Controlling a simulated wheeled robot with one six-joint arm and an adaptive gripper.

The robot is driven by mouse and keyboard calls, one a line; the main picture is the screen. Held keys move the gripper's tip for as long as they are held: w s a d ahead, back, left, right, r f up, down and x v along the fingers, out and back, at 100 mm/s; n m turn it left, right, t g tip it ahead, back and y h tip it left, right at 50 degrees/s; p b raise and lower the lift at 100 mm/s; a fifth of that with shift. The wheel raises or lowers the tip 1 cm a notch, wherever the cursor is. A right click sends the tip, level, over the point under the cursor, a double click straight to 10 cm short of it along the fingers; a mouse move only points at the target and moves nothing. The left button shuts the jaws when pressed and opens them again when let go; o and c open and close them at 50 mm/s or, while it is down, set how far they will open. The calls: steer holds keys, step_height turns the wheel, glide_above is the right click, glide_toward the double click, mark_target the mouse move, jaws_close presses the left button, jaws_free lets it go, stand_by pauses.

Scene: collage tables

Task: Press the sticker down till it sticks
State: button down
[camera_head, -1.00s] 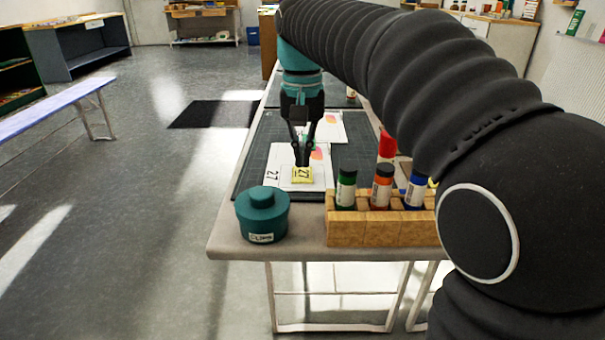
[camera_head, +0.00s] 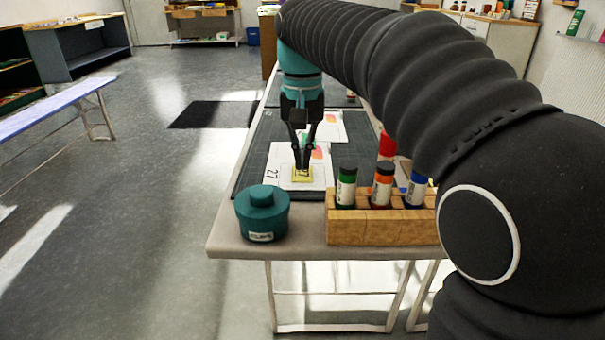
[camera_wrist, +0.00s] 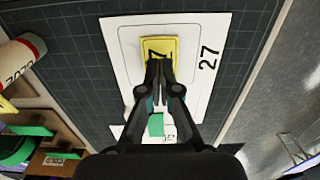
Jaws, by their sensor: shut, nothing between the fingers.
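The yellow sticker (camera_head: 303,174) lies on a white card (camera_head: 284,182) marked 27, on the dark cutting mat. In the wrist view the sticker (camera_wrist: 160,45) shows inside a printed outline on the card (camera_wrist: 215,30), and part of its number is hidden by my fingers. My gripper (camera_head: 303,168) is shut and points down, with its tips at the sticker. In the wrist view my gripper tips (camera_wrist: 160,65) overlap the sticker's lower part. I cannot tell whether they touch it.
A teal lidded pot (camera_head: 262,215) stands at the table's front left. A wooden rack (camera_head: 375,228) with several bottles stands at the front right. A red-tipped tube (camera_head: 387,145) is right of the card. Another card (camera_head: 331,127) lies behind. The mat's left strip (camera_head: 251,170) is clear.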

steer(key=shift+f+b, duration=0.35)
steer(key=shift+f, duration=0.4)
stand_by(0.6)
step_height(320, 180, up, 5)
steer(key=p, duration=0.5)
steer(key=shift+r, duration=1)
